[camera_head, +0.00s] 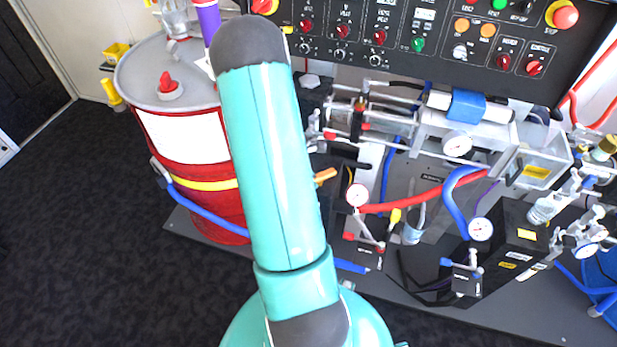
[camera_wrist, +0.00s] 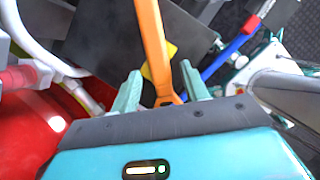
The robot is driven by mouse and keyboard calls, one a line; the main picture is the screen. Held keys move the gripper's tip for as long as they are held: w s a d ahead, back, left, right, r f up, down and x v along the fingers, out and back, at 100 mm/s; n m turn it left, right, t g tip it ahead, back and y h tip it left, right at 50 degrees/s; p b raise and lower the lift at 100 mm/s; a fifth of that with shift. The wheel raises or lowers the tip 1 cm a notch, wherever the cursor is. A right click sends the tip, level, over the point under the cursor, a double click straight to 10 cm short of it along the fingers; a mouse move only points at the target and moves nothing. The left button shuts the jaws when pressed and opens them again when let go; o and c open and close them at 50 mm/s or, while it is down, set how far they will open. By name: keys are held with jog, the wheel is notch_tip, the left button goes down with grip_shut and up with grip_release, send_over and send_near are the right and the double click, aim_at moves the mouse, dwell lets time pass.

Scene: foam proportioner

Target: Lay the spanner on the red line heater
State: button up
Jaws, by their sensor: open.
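An orange spanner (camera_wrist: 152,40) runs from the top edge of the wrist view down between the two teal fingers of my gripper (camera_wrist: 160,80). My gripper is open, with visible gaps on both sides of the spanner. In the head view my own arm hides the gripper, and only a short orange piece, likely the spanner (camera_head: 325,176), shows beside the arm. A red hose (camera_head: 425,200) runs by a pressure gauge on the left side of the rig, over a dark box (camera_head: 368,257) that may be the red line heater; its top is partly hidden.
A red drum (camera_head: 190,135) with a grey lid stands left of my arm. A control panel (camera_head: 400,35) spans the back. Another black box (camera_head: 520,235) with a blue hose (camera_head: 452,205) is at the right. Dark carpet (camera_head: 90,230) is clear at the left.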

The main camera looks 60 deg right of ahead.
jog(key=w+a+r+m+t, duration=0.15)
jog(key=w+a+r, duration=0.25)
jog(key=a+r, duration=0.4)
jog(key=w+a+r+m+t, duration=0.1)
jog(key=w+a+r+m, duration=0.15)
jog(key=a+r, duration=0.55)
jog(key=w+a+r+m+t, duration=0.15)
jog(key=w+a+r, duration=0.35)
jog(key=r, duration=0.6)
jog(key=s+a+r+m+t+y, duration=0.1)
jog(key=s+a+r, duration=0.1)
jog(key=a, duration=0.5)
jog(key=s+a+r+m+t+y, duration=0.1)
jog(key=a+r, duration=0.3)
jog(key=a, duration=0.4)
jog(key=s+a+r+m+t+y, duration=0.1)
jog(key=s+a+r+m+t, duration=0.1)
jog(key=a, duration=0.5)
notch_tip(320, 180, up, 2)
jog(key=shift+s+a+m+y, duration=0.4)
jog(key=shift+s+m, duration=0.25)
jog(key=shift+s, duration=0.2)
jog(key=shift+d, duration=0.1)
jog(key=shift+c, duration=1)
